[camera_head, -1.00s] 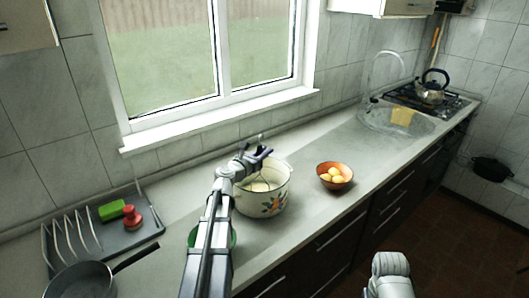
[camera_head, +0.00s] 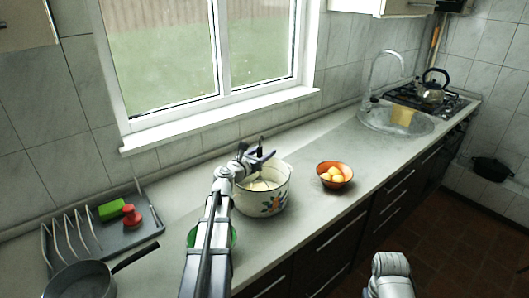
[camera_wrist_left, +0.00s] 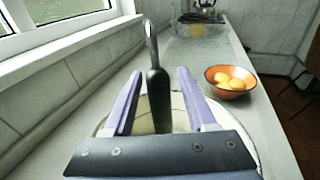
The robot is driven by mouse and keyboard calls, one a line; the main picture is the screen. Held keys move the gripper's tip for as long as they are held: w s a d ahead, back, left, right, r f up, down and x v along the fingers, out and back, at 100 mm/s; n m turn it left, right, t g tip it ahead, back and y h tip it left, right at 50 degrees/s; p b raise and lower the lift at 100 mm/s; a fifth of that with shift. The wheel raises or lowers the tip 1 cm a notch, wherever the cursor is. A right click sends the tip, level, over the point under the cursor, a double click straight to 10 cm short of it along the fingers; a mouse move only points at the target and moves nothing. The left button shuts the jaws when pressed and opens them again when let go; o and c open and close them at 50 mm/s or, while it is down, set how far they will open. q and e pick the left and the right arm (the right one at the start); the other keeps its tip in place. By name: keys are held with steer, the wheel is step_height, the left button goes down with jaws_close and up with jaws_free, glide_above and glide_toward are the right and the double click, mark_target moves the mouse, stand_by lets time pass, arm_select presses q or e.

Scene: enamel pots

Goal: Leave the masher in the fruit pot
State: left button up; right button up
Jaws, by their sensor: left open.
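The white enamel pot with a flower print (camera_head: 275,203) stands on the counter, with pale contents inside. The masher (camera_head: 261,147) stands roughly upright in the pot, its dark handle above the rim; its lower end is hidden. In the left wrist view the masher's black handle (camera_wrist_left: 158,100) ends in a metal hook and stands between the two fingers, with a gap on each side. My left gripper (camera_head: 267,157) is open around the handle, above the pot. It also shows in the left wrist view (camera_wrist_left: 159,74). My right gripper is out of view.
An orange bowl (camera_head: 345,172) with yellow fruit stands right of the pot. A green container (camera_head: 232,236) is partly hidden behind my left arm. A grey rack (camera_head: 133,237) with a green sponge and red item, and a pan (camera_head: 82,281), lie left. The sink (camera_head: 372,118) is far right.

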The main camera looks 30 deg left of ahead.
arm_select(q)
steer(key=s, duration=0.7)
steer(key=shift+s+a+r+p, duration=0.2)
steer(key=shift+s+r+p, duration=0.1)
steer(key=shift+r, duration=0.05)
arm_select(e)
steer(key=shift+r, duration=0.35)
arm_select(q)
steer(key=shift+f, duration=0.1)
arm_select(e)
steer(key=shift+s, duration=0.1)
